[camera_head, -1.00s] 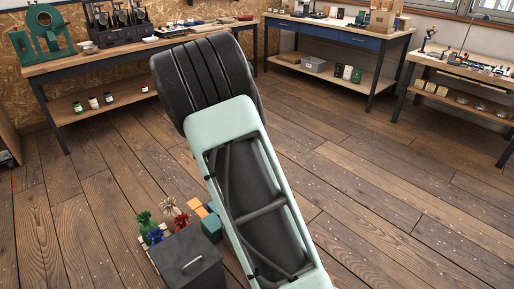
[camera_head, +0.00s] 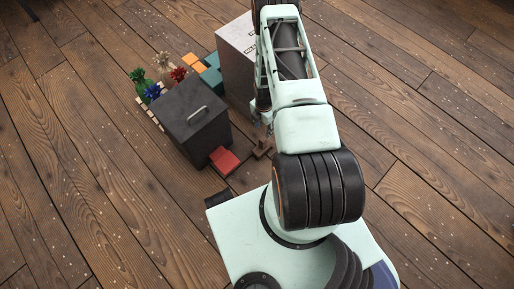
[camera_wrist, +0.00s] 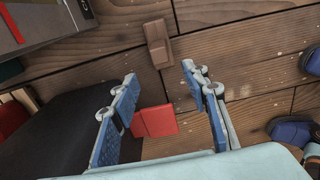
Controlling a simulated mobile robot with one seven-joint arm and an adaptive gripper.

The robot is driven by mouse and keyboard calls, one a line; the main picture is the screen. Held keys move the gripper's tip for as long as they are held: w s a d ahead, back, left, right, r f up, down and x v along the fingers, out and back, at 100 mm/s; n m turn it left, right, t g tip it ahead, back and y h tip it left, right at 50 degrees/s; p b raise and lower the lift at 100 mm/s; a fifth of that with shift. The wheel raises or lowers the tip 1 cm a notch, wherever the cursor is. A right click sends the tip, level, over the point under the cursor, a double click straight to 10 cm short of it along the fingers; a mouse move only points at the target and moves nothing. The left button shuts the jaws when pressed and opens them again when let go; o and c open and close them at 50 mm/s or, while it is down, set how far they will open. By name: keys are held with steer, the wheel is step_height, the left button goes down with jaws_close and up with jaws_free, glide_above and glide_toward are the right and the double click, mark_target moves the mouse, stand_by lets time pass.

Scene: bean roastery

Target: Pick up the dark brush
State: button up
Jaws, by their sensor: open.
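A small dark brown piece (camera_head: 263,147) lies on the floor in the head view, right of a red flat piece; it looks like the dark brush, but bristles cannot be made out. In the wrist view this brown piece (camera_wrist: 157,45) lies on the planks, beyond the fingertips and roughly centred between them. My gripper (camera_wrist: 159,72) is open and empty, its two blue-padded fingers spread above the floor. In the head view my gripper (camera_head: 262,112) hangs just above the brown piece, partly covered by my arm.
The red flat piece (camera_wrist: 155,121) lies between the fingers in the wrist view, nearer than the brown piece. A dark box with a handle (camera_head: 190,125) stands left. Behind it are a pale carton (camera_head: 236,55) and small coloured bundles (camera_head: 155,88).

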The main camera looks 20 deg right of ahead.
steer(key=b, duration=0.2)
glide_above(263, 139)
steer(key=f, duration=0.5)
steer(key=shift+s+a+f, duration=0.1)
steer(key=shift+s, duration=0.1)
steer(key=f+b, duration=0.1)
steer(key=f, duration=0.2)
steer(key=f+b, duration=0.1)
steer(key=f, duration=0.1)
steer(key=shift+w+f, duration=0.2)
steer(key=shift+f, duration=0.2)
steer(key=shift+c, duration=0.4)
steer(key=shift+r, duration=0.1)
jaws_close()
